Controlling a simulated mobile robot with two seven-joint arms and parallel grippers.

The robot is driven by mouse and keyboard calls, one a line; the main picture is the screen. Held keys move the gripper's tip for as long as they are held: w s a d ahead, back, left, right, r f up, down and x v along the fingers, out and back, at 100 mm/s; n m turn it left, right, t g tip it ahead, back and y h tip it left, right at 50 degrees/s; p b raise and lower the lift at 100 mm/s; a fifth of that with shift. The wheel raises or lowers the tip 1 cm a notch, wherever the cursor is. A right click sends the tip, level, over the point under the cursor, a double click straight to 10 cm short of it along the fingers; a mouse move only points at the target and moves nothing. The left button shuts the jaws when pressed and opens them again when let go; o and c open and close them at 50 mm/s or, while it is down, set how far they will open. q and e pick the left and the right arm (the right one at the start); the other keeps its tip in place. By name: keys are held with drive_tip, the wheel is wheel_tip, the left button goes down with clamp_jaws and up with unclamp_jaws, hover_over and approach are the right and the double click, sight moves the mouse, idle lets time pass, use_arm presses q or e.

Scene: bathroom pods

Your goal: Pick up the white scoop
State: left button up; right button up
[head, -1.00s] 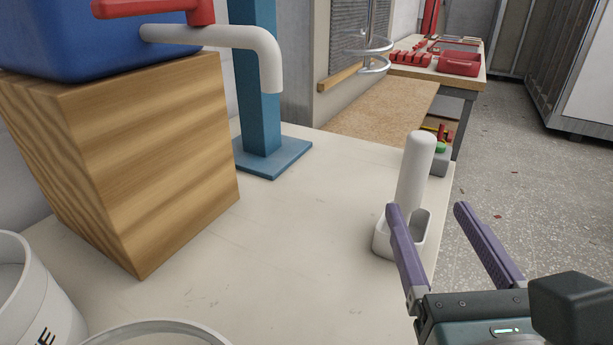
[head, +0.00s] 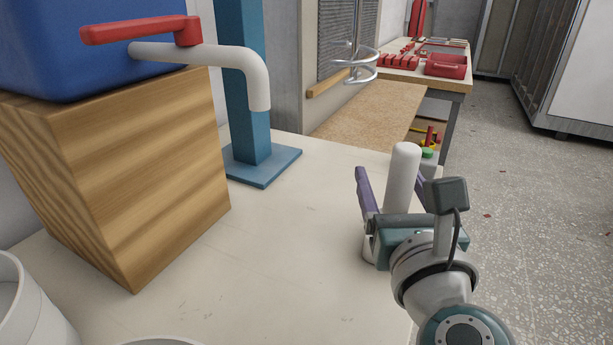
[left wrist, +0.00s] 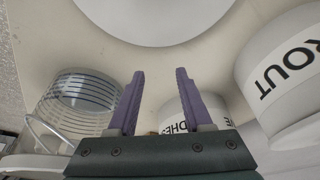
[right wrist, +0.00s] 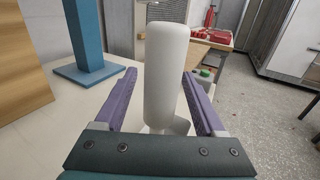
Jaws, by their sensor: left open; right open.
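The white scoop stands upright near the right edge of the pale table, its thick round handle (head: 403,172) pointing up. In the head view my right gripper hides most of its bowl. In the right wrist view the handle (right wrist: 163,75) rises between the two purple fingers of my right gripper (right wrist: 159,73), which is open. A gap shows on each side, wider on the left. The same gripper (head: 391,179) is low at the scoop in the head view. My left gripper (left wrist: 160,72) is open and empty, near white buckets, and is outside the head view.
A wooden block (head: 120,180) carries a blue tank (head: 90,45) with a white spout (head: 225,57) and red lever. A blue post (head: 245,110) stands behind. White labelled buckets (left wrist: 285,75) are near my left gripper. The middle tabletop (head: 265,240) is clear.

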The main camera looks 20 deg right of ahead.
drive_tip(key=shift+c, duration=0.2)
clamp_jaws()
idle(1.1)
